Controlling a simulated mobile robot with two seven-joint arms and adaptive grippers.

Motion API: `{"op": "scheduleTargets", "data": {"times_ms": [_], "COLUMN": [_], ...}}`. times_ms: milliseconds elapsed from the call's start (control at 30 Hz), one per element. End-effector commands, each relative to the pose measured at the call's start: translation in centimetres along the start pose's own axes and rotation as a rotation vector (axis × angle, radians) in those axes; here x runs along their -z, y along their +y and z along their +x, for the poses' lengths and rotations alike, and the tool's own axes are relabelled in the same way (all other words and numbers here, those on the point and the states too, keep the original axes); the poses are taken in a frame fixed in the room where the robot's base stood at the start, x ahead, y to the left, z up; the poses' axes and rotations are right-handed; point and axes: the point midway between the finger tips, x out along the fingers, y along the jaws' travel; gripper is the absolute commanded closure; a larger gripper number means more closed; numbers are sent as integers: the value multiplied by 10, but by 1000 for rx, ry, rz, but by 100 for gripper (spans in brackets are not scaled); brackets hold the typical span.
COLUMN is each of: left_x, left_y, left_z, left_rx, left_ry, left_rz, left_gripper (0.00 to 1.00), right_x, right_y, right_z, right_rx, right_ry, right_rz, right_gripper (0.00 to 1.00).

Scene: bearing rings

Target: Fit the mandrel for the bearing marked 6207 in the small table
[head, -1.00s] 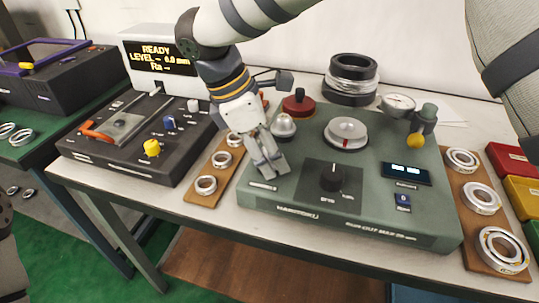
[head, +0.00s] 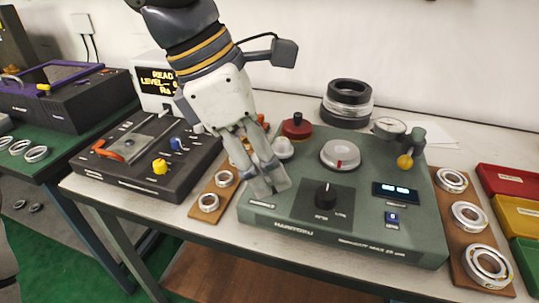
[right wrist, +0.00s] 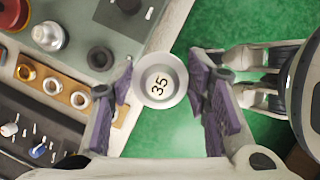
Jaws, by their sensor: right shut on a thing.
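My right gripper (head: 268,185) is over the front left of the green tester (head: 375,225). In the right wrist view its fingers (right wrist: 167,90) are shut on a round silver mandrel (right wrist: 160,68) marked 35. The fingers hide this mandrel in the head view. The small table (head: 340,154), a silver disc with a red mark, sits bare on the tester. A silver domed piece (head: 283,148) stands left of it. Bearings (head: 468,215) lie on a wooden board at the right; their markings are too small to read. My left gripper does not show.
A black knob (head: 325,195) and a blue-lit display (head: 395,190) are on the tester. A dial gauge (head: 389,127) stands behind. A wooden strip with rings (head: 208,202) lies at the left. Coloured bins (head: 515,215) are at the far right.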

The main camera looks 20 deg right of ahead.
Motion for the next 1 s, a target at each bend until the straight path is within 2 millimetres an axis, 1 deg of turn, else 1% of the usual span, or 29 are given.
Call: {"op": "scheduleTargets", "data": {"times_ms": [33,100,233,1000], "left_x": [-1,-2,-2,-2], "left_y": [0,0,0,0], "left_z": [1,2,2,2], "left_rx": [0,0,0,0], "left_ry": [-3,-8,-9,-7], "left_rz": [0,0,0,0], "left_gripper": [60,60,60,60], "right_x": [0,1,0,-23], "right_y": [-8,-16,-24,-24], "right_z": [-2,-5,-14,-69], "right_rx": [2,7,8,9], "right_ry": [-4,-3,-1,-2], "right_rz": [-1,-3,-2,-2], "right_gripper": [97,97,97,97]}}
